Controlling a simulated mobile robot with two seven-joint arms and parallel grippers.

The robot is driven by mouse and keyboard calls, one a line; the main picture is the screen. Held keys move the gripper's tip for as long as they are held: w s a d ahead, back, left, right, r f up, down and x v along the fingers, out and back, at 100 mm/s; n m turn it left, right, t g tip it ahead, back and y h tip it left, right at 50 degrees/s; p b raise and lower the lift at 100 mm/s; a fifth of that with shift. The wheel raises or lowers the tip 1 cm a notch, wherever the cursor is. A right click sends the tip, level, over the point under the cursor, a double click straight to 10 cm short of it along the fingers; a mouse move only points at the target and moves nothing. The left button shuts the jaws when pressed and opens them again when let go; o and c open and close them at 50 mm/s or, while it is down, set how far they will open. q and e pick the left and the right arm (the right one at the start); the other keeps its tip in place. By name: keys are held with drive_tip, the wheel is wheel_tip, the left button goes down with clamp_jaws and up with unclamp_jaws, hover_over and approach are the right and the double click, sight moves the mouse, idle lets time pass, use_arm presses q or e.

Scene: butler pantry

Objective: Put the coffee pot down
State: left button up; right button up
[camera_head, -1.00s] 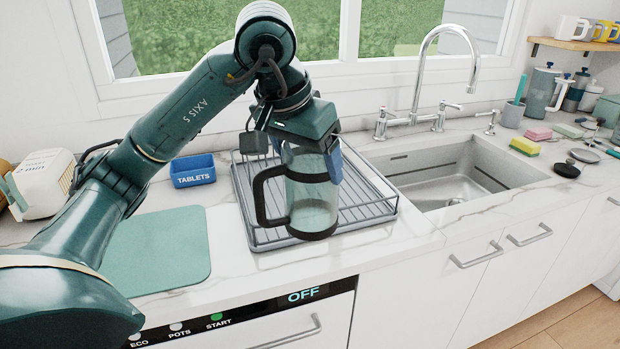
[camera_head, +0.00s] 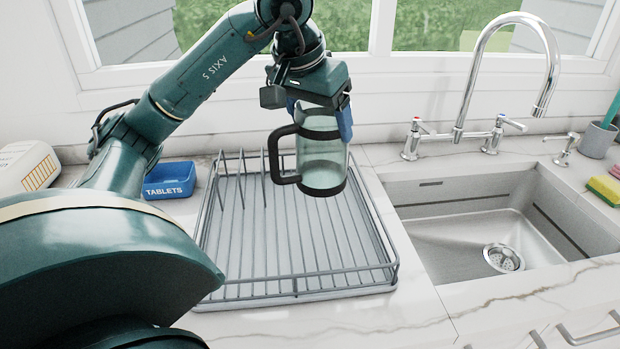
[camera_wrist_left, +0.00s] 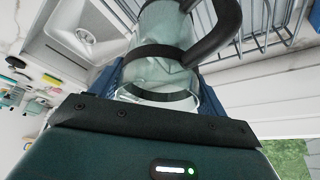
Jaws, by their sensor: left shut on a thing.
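The coffee pot (camera_head: 322,160) is a clear glass vessel with dark bands and a dark handle on its left side. My left gripper (camera_head: 318,112) is shut on its upper part from above, with blue finger pads at its sides. The pot hangs upright over the back right part of the grey wire dish rack (camera_head: 300,290). I cannot tell whether its base touches the rack. In the left wrist view the pot (camera_wrist_left: 165,65) sits between the fingers, its handle toward the upper right. My right gripper is in neither current view.
The rack's front and middle are empty, with upright prongs at its back left. A steel sink (camera_head: 450,250) with a tall faucet (camera_head: 490,80) is to the right. A blue tablets box (camera_head: 170,180) and a white container (camera_head: 28,167) stand left. The window wall is behind.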

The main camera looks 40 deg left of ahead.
sight(317, 166)
use_arm(q)
drive_tip(key=f, duration=0.4)
drive_tip(key=shift+s+f+b, duration=0.2)
drive_tip(key=shift+s+b, duration=0.05)
drive_tip(key=shift+b, duration=0.1)
drive_tip(key=shift+w+f+b, duration=0.1)
drive_tip(key=shift+f+b, duration=0.25)
drive_tip(key=shift+f, duration=1.85)
drive_tip(key=shift+f, duration=0.2)
drive_tip(key=o, duration=2.1)
drive_tip(key=shift+c, duration=0.2)
drive_tip(key=shift+r, duration=0.25)
drive_tip(key=p+v, duration=0.2)
drive_tip(key=v, duration=1)
